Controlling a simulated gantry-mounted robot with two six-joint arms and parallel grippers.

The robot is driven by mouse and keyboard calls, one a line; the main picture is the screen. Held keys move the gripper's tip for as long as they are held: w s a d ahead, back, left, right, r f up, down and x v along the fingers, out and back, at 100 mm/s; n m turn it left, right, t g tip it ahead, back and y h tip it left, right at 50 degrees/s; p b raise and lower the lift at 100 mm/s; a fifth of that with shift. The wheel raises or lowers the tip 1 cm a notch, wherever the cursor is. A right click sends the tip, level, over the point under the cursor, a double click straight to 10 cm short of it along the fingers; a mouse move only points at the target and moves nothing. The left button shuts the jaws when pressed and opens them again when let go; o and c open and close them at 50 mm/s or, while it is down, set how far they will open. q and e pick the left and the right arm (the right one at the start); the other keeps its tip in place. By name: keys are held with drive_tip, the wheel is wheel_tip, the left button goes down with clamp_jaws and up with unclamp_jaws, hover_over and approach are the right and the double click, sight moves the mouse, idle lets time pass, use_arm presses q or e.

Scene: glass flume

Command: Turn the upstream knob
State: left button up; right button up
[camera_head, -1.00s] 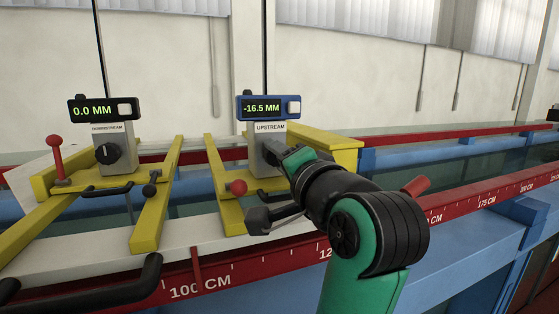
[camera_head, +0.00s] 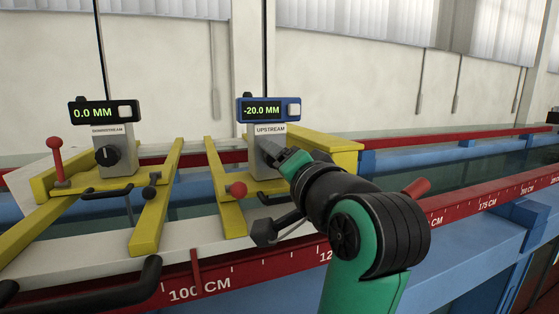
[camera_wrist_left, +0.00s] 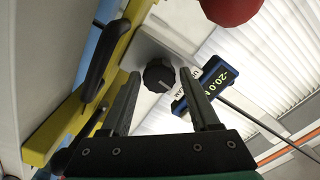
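The upstream knob (camera_wrist_left: 159,76) is black and ribbed, on the grey upstream gauge body (camera_head: 267,158). In the head view, my left gripper (camera_head: 279,156) hides it. In the left wrist view, the two fingers of my left gripper (camera_wrist_left: 158,74) stand apart on either side of the knob, with a narrow gap to each side. The blue upstream display (camera_head: 269,110) reads -20.0 MM; it also shows tilted in the left wrist view (camera_wrist_left: 209,82). My right gripper is in neither view.
The downstream gauge (camera_head: 104,110) reads 0.0 MM, with its black knob (camera_head: 107,155) on the left. A red ball handle (camera_head: 237,189) stands close to my left gripper. Yellow frames (camera_head: 152,215) rest across the flume above the red scale rail (camera_head: 262,262).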

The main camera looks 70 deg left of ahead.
use_arm(q)
drive_tip(key=shift+o, duration=0.8)
drive_tip(key=d, duration=1.1)
drive_tip(key=shift+s+d, duration=0.2)
drive_tip(key=shift+d, duration=0.15)
